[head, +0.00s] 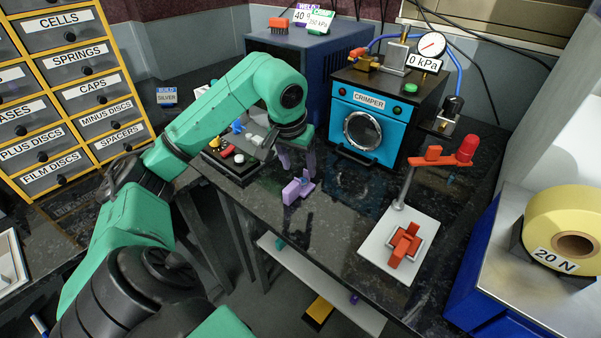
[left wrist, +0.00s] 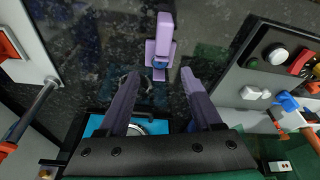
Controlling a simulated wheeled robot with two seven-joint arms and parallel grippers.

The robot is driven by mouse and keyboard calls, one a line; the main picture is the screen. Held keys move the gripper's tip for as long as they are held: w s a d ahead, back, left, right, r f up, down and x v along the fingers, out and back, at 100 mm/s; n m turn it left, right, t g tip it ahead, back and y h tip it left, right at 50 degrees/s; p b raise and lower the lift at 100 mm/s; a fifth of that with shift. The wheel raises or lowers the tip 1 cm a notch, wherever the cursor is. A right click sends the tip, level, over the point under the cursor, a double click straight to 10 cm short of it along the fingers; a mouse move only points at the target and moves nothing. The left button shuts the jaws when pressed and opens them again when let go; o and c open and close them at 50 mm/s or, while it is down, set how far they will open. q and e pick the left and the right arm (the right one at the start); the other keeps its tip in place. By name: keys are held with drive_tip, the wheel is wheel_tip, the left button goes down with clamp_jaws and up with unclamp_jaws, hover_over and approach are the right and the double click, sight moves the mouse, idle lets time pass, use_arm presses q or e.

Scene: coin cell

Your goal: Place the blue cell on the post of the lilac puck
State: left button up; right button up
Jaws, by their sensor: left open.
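The lilac puck (head: 292,193) lies on the dark bench top, near its front edge. A small blue piece (head: 306,176), which looks like the blue cell, shows at the puck's right side in the head view. In the left wrist view the lilac puck (left wrist: 163,30) is ahead of the fingers, and the blue piece (left wrist: 159,62) is at its near end. I cannot tell whether it sits on the post. My left gripper (head: 297,168) is open, with nothing between its fingers (left wrist: 160,76), just behind the puck. My right gripper is not in view.
The blue crimper (head: 375,125) stands behind to the right. A black control box (head: 225,165) with coloured knobs is at the left. The bench between puck and plate is clear.

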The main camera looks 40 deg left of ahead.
use_arm(q)
drive_tip(key=p+v, duration=0.1)
drive_tip(key=v, duration=0.6)
drive_tip(key=shift+r, duration=0.15)
